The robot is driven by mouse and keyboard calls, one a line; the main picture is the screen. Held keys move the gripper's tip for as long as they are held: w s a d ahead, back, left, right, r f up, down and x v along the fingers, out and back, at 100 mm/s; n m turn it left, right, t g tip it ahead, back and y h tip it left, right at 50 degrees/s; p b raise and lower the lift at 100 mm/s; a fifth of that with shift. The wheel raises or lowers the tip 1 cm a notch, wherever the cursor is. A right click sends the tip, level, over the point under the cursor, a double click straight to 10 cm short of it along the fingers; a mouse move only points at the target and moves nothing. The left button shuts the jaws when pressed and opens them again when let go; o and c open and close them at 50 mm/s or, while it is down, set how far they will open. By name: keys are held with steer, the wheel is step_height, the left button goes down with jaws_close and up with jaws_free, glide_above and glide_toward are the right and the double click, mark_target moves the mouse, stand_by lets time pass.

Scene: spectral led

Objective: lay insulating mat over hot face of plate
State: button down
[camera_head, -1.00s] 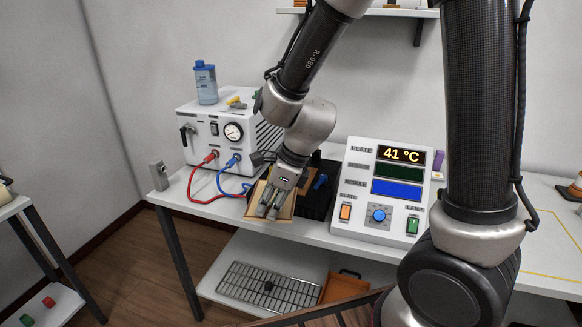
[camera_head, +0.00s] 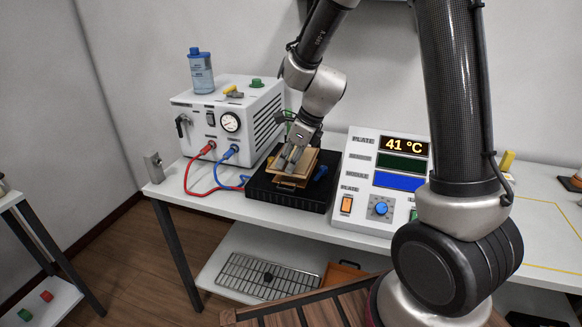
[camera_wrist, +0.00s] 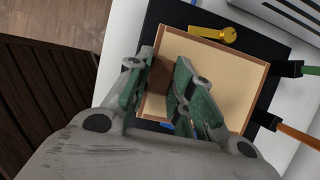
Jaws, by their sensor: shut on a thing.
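The insulating mat looks like a tan, brown-edged rectangular piece (camera_head: 306,160). It sits over the middle of the black plate unit (camera_head: 262,192) on the bench; a second tan layer shows below it. My gripper (camera_head: 291,160) reaches down from above, its fingers closed on the tan piece. In the wrist view the mat (camera_wrist: 228,82) lies under my gripper (camera_wrist: 160,92), and the black unit (camera_wrist: 178,14) shows around it. The fingers hide part of the mat. I cannot tell whether it touches the plate's hot face.
A white control box (camera_head: 361,173) reading 41 °C stands close on the right. A blue fitting (camera_head: 321,173) sits at the black unit's right.

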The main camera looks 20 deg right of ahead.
mark_target(304, 165)
steer(key=shift+w+d, duration=0.2)
steer(key=shift+w, duration=0.15)
steer(key=f, duration=0.2)
steer(key=w+f, duration=0.1)
steer(key=shift+d+f, duration=0.1)
steer(key=shift+d, duration=0.25)
steer(key=shift+f, duration=0.1)
steer(key=shift+f, duration=0.2)
steer(key=c, duration=1.3)
jaws_free()
steer(key=shift+o, duration=0.2)
